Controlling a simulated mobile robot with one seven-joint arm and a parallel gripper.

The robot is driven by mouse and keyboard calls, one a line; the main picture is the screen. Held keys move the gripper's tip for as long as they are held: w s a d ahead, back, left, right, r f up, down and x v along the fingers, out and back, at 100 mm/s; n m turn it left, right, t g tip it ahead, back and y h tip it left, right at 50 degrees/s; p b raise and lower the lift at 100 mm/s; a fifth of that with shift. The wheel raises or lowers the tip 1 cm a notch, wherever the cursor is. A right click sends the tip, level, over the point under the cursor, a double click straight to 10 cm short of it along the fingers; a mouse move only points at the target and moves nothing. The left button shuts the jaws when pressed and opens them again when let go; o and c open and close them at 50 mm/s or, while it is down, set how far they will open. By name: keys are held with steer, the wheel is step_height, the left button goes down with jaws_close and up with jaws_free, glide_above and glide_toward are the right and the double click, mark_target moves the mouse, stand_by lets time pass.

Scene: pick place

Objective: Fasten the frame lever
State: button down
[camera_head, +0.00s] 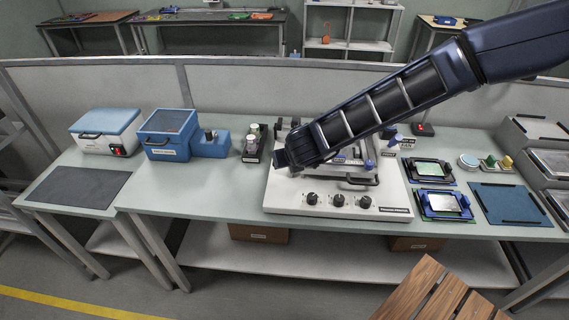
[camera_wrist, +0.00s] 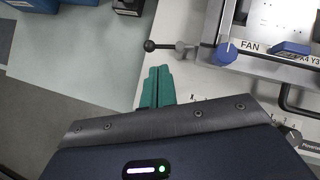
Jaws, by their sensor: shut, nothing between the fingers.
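The frame lever (camera_wrist: 166,46), a short rod with a black ball end and a grey pivot, sticks out leftward beside the metal frame (camera_wrist: 208,56) in the wrist view. A blue knob (camera_wrist: 225,52) sits at the frame's corner next to a "FAN" label. My gripper (camera_wrist: 157,72) has its teal fingers shut together and empty, just below the lever in that view; I see no contact. In the head view my gripper (camera_head: 282,158) is over the left part of the white fixture (camera_head: 285,196). My arm hides much of the frame and the lever there.
The white fixture has several black knobs (camera_head: 339,200) along its front and a black handle (camera_head: 362,181). Boards (camera_head: 445,205) and a blue mat (camera_head: 508,204) lie to the right.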

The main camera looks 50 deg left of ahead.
steer(key=shift+v, duration=1.8)
